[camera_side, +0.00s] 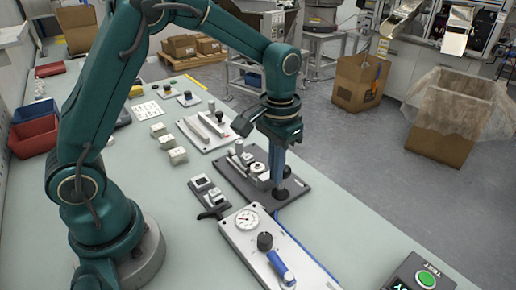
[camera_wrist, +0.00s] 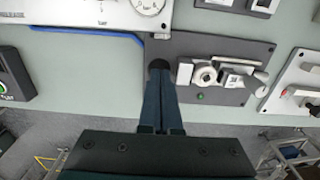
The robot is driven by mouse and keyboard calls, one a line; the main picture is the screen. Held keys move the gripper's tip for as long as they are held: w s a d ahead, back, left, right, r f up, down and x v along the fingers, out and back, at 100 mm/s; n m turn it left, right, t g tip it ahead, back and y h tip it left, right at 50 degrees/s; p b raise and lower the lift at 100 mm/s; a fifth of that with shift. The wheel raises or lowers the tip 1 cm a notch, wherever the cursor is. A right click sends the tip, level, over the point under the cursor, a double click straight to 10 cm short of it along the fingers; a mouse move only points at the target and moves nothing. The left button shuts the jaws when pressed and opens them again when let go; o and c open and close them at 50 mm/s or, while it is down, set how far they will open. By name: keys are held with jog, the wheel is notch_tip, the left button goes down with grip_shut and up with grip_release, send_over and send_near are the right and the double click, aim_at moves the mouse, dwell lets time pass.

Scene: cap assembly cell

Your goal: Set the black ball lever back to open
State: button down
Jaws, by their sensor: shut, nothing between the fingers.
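A dark fixture plate (camera_side: 298,199) carries a small grey metal mechanism (camera_side: 259,169); the plate also shows in the wrist view (camera_wrist: 225,119). A black ball (camera_side: 280,194) sits low at the plate's near end, right at my fingertips; in the wrist view the ball (camera_wrist: 158,65) shows just beyond them, partly hidden. The rest of its lever is hard to make out. My gripper (camera_side: 277,182) points down, its blue fingers shut together and empty; they also show in the wrist view (camera_wrist: 160,76). I cannot tell whether they touch the ball.
A white plate with a gauge (camera_side: 247,219), a black knob (camera_side: 265,241) and a blue handle (camera_side: 281,266) lies nearby. A small grey box (camera_side: 205,189) sits left of the dark plate. Another lever plate (camera_side: 202,132) lies behind. The bench edge is close on the right.

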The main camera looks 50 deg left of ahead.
jog(key=shift+w, duration=0.4)
jog(key=shift+s, duration=1.05)
notch_tip(320, 180, up, 7)
dwell(0.3)
